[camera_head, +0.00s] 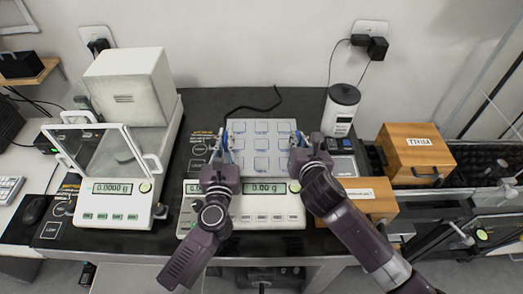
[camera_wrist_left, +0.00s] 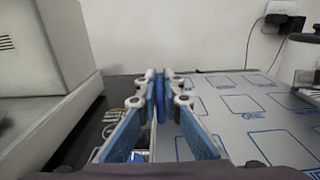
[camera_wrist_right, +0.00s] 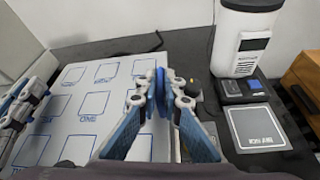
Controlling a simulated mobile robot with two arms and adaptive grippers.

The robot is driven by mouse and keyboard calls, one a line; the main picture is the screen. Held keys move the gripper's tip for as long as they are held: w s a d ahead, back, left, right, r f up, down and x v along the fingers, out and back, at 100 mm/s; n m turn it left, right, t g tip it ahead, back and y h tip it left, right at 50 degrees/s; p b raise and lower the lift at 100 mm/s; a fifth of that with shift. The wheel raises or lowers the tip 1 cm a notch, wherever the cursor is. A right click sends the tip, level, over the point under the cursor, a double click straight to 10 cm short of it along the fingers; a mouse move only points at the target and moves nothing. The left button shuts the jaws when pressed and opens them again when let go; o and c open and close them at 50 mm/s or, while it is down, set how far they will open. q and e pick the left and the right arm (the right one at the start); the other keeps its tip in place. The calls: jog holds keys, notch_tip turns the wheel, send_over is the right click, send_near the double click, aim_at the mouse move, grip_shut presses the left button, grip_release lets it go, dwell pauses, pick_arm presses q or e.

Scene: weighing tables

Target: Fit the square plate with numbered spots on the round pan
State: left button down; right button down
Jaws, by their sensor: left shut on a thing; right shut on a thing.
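The square plate (camera_head: 262,152) is light grey with rows of blue-outlined square spots. It lies over the back of the wide balance (camera_head: 245,216), whose display reads 0.00 g. My left gripper (camera_head: 226,143) is shut on the plate's left edge. My right gripper (camera_head: 297,140) is shut on its right edge. The plate also shows in the left wrist view (camera_wrist_left: 238,125) and the right wrist view (camera_wrist_right: 100,128). No round pan shows under the plate, and I cannot tell whether the plate touches anything below.
A balance with a glass draft shield (camera_head: 100,150) and white housing stands at the left. At the right are a white canister (camera_head: 341,108), a small scale (camera_head: 343,165) and wooden boxes (camera_head: 415,150). A black cable (camera_head: 255,108) lies behind the plate.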

pick_arm(q)
jog(key=shift+f, duration=0.35)
pick_arm(e)
jog(key=shift+w+f, duration=0.1)
jog(key=shift+f, duration=0.2)
pick_arm(q)
jog(key=c, duration=2.1)
grip_release()
jog(key=shift+r, duration=0.1)
pick_arm(e)
jog(key=c, duration=2.1)
grip_release()
jog(key=shift+r, duration=0.1)
pick_arm(q)
jog(key=shift+s, duration=0.55)
jog(key=s, duration=1)
jog(key=shift+s+d, duration=0.1)
jog(key=shift+s, duration=0.4)
pick_arm(e)
jog(key=v, duration=1.2)
